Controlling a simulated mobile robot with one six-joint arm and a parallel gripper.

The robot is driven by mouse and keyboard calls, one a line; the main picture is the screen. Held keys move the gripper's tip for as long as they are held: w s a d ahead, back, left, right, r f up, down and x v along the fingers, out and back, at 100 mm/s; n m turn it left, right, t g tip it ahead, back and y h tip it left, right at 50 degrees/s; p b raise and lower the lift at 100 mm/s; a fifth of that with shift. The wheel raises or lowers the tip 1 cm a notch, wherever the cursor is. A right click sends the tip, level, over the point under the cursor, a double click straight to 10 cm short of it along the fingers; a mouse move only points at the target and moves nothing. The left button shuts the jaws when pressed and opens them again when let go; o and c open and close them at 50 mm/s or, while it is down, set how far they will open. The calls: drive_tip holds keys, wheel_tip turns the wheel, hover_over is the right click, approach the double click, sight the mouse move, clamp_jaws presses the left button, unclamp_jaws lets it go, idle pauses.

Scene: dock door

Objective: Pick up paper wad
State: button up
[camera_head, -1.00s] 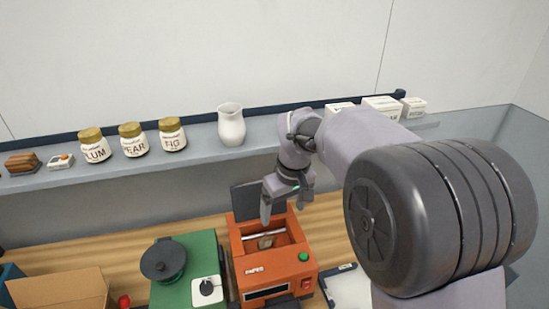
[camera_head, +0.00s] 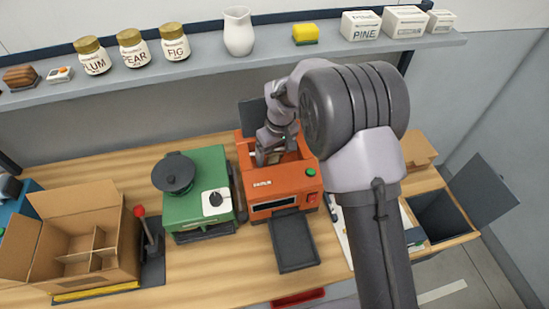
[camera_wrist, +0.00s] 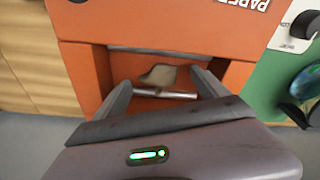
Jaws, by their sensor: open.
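The paper wad (camera_wrist: 160,76) is a small tan-brown lump inside the open cavity of the orange machine (camera_head: 285,180). In the wrist view it lies between two metal rollers, roughly midway between my fingers. My gripper (camera_wrist: 160,88) is open, with a finger on each side of the wad and a visible gap to it. In the head view my gripper (camera_head: 268,158) reaches down into the machine's top opening. There my gripper and arm hide the wad. How far the fingertips are above the wad is hard to tell.
The machine's dark lid (camera_head: 252,114) stands raised behind the opening. A green machine (camera_head: 195,185) with a black round top stands close on the left. A dark tray (camera_head: 293,243) sticks out in front. The shelf (camera_head: 200,70) with jars runs above. A divided cardboard box (camera_head: 85,235) stands at left.

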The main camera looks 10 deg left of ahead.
drive_tip(key=shift+w+f, duration=0.1)
drive_tip(key=shift+f, duration=0.2)
drive_tip(key=shift+r, duration=0.15)
drive_tip(key=shift+c, duration=1.1)
drive_tip(key=c, duration=1.2)
